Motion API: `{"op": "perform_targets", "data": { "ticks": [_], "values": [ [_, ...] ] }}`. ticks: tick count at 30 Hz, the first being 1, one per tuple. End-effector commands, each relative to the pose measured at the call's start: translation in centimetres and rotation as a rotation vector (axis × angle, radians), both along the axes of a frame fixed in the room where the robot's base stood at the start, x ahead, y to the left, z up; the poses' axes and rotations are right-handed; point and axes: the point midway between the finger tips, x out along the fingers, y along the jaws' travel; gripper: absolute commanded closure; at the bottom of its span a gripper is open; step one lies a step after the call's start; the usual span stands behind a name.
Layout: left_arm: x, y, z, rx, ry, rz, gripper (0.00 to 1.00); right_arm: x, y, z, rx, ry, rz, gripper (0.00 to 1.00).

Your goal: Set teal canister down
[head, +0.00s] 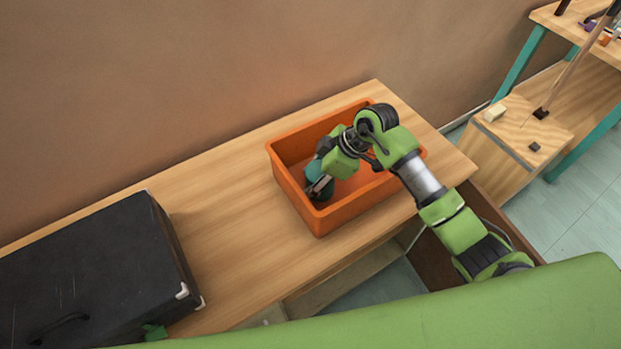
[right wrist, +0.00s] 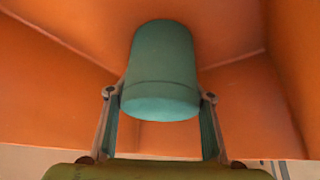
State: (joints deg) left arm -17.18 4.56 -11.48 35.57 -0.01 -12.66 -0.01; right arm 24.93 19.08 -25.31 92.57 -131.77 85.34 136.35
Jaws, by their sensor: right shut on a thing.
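The teal canister (head: 319,170) is inside the orange bin (head: 345,215), near the bin's left end. My right gripper (head: 318,187) reaches down into the bin and is shut on the canister. In the right wrist view, the canister (right wrist: 160,70) sits between the two fingers of the right gripper (right wrist: 160,97), one on each side. Orange bin walls (right wrist: 60,75) surround it there. The gripper and arm hide part of the canister in the head view. I cannot tell whether it touches the bin floor. My left gripper is not in view.
The bin stands on a wooden bench (head: 235,215) against a brown wall. A black case (head: 90,270) lies at the bench's left end. Bare bench top lies between case and bin. At the right, a wooden box (head: 510,150) stands beside a teal-legged table (head: 575,95).

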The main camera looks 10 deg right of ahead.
Motion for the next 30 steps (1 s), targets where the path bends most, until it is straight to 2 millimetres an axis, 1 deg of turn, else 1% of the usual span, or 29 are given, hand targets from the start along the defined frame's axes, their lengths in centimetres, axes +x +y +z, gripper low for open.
{"op": "perform_targets", "data": {
  "ticks": [1, 2, 3, 12, 16, 20, 27, 30],
  "values": [
    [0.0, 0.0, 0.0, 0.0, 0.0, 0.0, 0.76, -0.1, -0.1, -0.1, -0.002, 0.003, 0.0, 0.48],
    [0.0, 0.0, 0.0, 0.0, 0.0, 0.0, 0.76, -0.1, -0.1, -0.1, -0.002, 0.003, 0.0, 0.41],
    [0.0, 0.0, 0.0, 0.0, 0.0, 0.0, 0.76, -0.1, -0.1, -0.1, -0.002, 0.003, 0.0, 0.35],
    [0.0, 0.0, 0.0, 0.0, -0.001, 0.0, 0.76, 0.0, -0.1, 0.0, -0.001, 0.002, 0.0, 0.35],
    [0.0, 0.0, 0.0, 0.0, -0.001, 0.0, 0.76, -0.1, -0.5, 0.7, -0.002, -0.001, -0.002, 0.35],
    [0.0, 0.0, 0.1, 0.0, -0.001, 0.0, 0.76, -0.4, -1.5, 2.6, -0.003, -0.003, -0.001, 0.35],
    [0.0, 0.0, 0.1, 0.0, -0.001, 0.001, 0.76, -1.2, -3.9, 7.1, -0.002, -0.003, -0.002, 0.35],
    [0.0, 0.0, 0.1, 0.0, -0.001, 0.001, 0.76, -1.6, -4.7, 8.6, -0.003, -0.001, 0.0, 0.35]
  ]
}}
